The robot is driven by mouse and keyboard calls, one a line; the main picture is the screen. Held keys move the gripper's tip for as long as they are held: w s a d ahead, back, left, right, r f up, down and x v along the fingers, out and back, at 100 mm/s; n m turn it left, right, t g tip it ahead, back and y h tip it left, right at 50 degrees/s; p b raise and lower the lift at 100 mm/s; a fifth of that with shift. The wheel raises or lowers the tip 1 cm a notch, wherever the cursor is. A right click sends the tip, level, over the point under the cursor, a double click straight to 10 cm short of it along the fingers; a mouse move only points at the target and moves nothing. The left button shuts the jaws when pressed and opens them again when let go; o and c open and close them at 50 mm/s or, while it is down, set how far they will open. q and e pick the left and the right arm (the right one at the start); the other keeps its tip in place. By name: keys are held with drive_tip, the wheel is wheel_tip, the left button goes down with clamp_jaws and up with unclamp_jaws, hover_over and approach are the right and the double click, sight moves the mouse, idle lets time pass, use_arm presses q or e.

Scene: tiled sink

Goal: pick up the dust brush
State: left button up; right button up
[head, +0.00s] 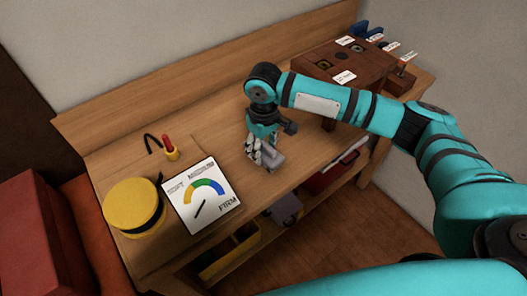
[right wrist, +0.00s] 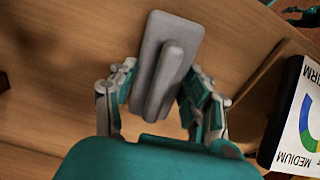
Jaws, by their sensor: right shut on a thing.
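A grey flat block with a raised long grip, which I take for the dust brush (head: 271,158), is at the middle of the wooden bench. My right gripper (head: 261,153) comes down on it from above and is shut on it. In the right wrist view the dust brush (right wrist: 170,62) lies between the two fingers of my right gripper (right wrist: 162,85), one finger on each side. I cannot tell whether it still touches the bench top. My left gripper is not in view.
On the bench (head: 208,135), left of my right gripper, are a white dial board (head: 203,197), a yellow round drum (head: 133,207) and a red-and-yellow tool (head: 169,148). A brown box (head: 343,68) stands at the right end. A shelf below holds bins (head: 230,252).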

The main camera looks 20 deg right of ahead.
drive_tip(key=shift+r+b, duration=0.5)
drive_tip(key=shift+r, duration=4.55)
